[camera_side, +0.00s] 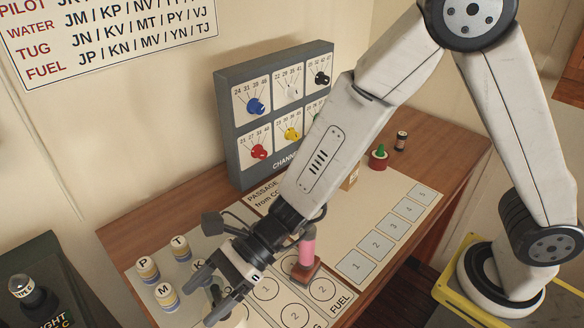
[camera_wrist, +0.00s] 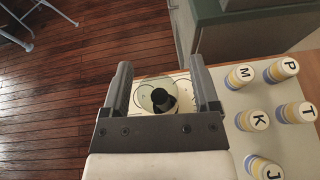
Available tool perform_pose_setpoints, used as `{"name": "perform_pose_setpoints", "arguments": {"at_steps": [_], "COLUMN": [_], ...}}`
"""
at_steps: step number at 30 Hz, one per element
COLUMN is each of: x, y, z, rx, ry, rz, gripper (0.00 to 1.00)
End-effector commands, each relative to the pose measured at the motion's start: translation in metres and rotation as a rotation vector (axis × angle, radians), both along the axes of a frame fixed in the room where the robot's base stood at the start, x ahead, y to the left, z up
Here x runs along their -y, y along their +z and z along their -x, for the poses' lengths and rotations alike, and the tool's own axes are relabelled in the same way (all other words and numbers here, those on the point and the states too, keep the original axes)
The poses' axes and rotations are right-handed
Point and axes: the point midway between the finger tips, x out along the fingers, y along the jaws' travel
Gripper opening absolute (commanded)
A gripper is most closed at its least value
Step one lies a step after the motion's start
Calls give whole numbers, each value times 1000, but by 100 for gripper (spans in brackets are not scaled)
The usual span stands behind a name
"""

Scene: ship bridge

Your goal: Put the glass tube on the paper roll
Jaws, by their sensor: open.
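My gripper (camera_side: 205,299) is at the front left of the desk, its two jaws apart and angled downward. In the wrist view (camera_wrist: 160,84), a small black round-topped thing (camera_wrist: 162,98) shows between the jaws, over a pale surface with round outlines. I cannot tell what it is, and my gripper mostly hides that spot in the side view. A pink cylinder (camera_side: 307,251) stands on a red-brown block (camera_side: 305,272), beside my wrist. A small cylinder with dark ends and a pale middle (camera_side: 401,141) stands at the far right. I cannot tell which is the glass tube or paper roll.
Lettered pegs (camera_side: 148,270) stand left of my gripper, close to it. A dial panel (camera_side: 275,110) stands at the back. A red-and-green piece (camera_side: 379,157) and small box (camera_side: 351,178) are farther right. Numbered squares (camera_side: 377,244) are bare. A dark cabinet (camera_side: 45,262) is at left.

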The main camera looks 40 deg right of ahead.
Motion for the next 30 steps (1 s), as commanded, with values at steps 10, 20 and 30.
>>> {"name": "perform_pose_setpoints", "arguments": {"at_steps": [10, 20, 30], "x": [7, 48, 93], "y": [6, 24, 42], "z": [0, 2, 6], "rx": [1, 3, 2], "ry": [-2, -4, -4], "rz": [-1, -1, -1], "gripper": [78, 78, 78]}}
